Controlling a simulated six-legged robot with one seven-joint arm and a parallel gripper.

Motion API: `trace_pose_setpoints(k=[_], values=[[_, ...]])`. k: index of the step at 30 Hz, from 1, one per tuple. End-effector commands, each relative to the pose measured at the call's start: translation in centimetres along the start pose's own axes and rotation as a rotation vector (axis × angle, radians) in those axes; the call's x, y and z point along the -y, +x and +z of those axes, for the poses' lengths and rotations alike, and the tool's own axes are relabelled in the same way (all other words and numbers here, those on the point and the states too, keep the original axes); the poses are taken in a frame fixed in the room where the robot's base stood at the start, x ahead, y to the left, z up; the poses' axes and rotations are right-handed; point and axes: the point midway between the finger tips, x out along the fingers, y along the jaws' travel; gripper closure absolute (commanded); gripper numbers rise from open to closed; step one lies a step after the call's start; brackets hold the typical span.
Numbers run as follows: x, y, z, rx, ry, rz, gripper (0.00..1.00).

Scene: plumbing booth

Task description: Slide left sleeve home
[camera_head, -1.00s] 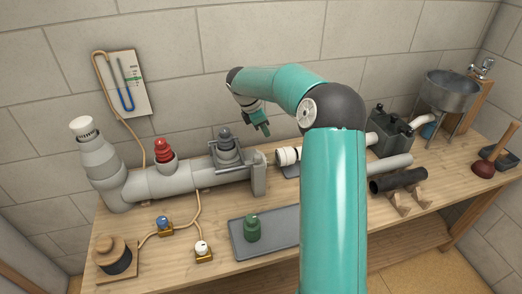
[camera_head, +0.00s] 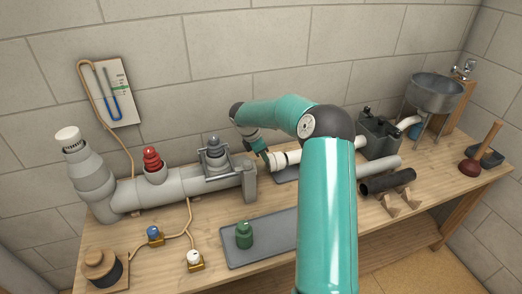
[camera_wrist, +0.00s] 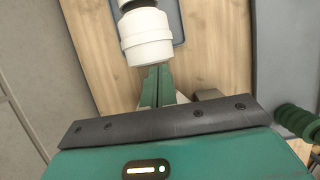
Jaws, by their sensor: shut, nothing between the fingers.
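The white left sleeve (camera_head: 286,159) sits around the left end of a white pipe (camera_head: 327,150) on the bench. The sleeve fills the top of the wrist view (camera_wrist: 146,38), where a dark band shows above it. My gripper (camera_head: 267,163) is at the left end of the sleeve. In the wrist view its green fingers (camera_wrist: 158,72) are shut together with nothing between them. Their tips are at the near lower edge of the sleeve; I cannot tell whether they touch it. A grey pipe flange (camera_head: 249,180) stands just left of my gripper.
A grey tray (camera_head: 262,252) holds a green plug (camera_head: 243,235) at the front. A dark grey box (camera_head: 379,136) stands at the pipe's right end. A black pipe (camera_head: 388,181) lies on wooden supports. A red plug (camera_head: 152,160) stands on the grey pipe (camera_head: 170,188) at left.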

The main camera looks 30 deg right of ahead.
Motion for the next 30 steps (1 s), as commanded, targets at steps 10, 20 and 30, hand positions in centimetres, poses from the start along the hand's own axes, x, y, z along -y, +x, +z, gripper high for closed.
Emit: trace_pose_setpoints(k=[10, 20, 30], values=[[0.0, 0.1, 0.2, 0.000, -0.001, 0.000, 1.00], [0.0, 1.9, 4.6, 0.001, 0.001, 0.000, 1.00], [0.0, 2.1, 4.8, 0.000, -0.002, 0.000, 1.00]])
